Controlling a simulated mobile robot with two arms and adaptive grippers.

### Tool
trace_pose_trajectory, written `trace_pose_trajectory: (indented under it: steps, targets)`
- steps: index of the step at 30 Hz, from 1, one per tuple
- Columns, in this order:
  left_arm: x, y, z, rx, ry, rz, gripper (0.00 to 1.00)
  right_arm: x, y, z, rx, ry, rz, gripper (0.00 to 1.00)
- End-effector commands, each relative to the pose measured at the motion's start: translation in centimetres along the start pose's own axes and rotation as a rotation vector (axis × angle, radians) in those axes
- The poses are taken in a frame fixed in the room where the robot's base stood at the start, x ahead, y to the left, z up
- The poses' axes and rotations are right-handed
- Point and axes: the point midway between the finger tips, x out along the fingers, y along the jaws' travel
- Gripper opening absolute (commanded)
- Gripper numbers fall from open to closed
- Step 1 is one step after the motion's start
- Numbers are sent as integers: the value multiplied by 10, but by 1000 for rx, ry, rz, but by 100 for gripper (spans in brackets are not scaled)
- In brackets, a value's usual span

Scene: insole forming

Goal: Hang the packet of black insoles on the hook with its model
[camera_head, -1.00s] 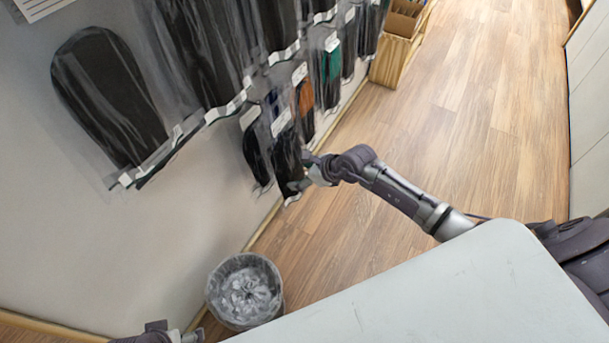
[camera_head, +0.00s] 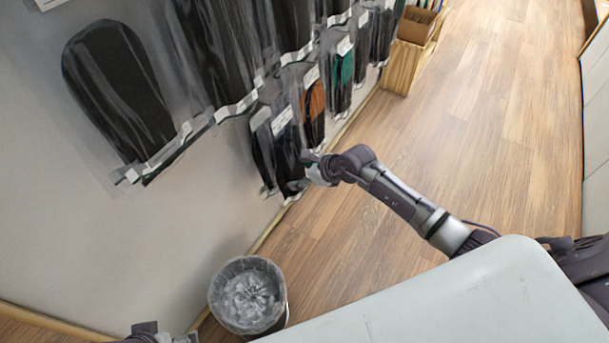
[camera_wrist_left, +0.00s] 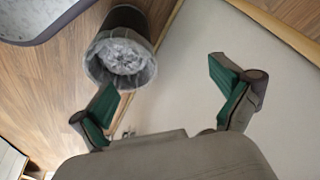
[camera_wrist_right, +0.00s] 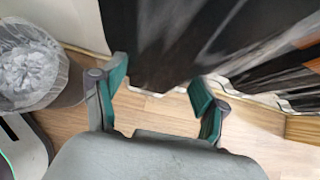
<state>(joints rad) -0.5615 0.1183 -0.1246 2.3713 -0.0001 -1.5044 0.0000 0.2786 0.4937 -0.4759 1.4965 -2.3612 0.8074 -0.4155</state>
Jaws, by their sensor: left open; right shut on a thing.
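My right gripper (camera_head: 308,170) is shut on the lower part of a clear packet of black insoles (camera_head: 287,148) with a white label at its top. The packet hangs upright beside the wall display, in front of a similar black packet (camera_head: 262,155). In the right wrist view the black packet (camera_wrist_right: 165,45) lies between the green-padded fingers (camera_wrist_right: 160,92). I cannot make out the hook or tell whether the packet's top touches it. My left gripper (camera_wrist_left: 170,95) is open and empty, low near the wall; only part of it shows in the head view.
Large black packets (camera_head: 118,95) hang on the wall, with orange (camera_head: 314,105) and green (camera_head: 344,72) ones further along. A lined waste bin (camera_head: 248,295) stands on the floor by the wall. A wooden box (camera_head: 408,60) stands at the far end. The floor at right is clear.

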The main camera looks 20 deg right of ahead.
Motion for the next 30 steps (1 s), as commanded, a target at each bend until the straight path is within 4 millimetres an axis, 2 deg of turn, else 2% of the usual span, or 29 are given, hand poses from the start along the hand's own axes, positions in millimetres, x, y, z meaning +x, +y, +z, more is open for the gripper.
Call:
trace_pose_trajectory:
  steps: [6,20,30]
  targets:
    - [-10,0,3,-1,-1,0,100,5,0,4,0,-1,0,35]
    - [-17,0,4,-1,16,-2,100,23,0,18,0,0,0,35]
    - [-10,0,6,-1,14,-3,100,34,0,21,0,-1,-1,35]
